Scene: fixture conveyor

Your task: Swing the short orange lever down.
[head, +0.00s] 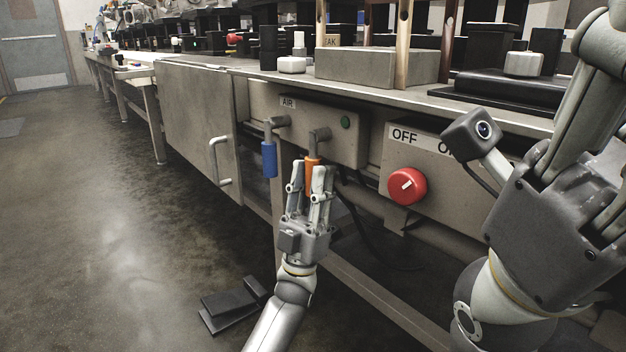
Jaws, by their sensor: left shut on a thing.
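The short orange lever (312,167) hangs down from a grey pivot on the front of the metal box under the bench. My left gripper (310,175) is at the lever from below, its fingers closed around the orange handle. The fingers hide the lower part of the handle. My right arm fills the right side of the head view; its fingertips are not visible.
A blue lever (269,160) hangs just left of the orange one, under the AIR label. A red knob (407,186) with an OFF label is to the right. A cabinet door with a handle (219,162) is at left. A black foot pedal (235,304) lies on the floor.

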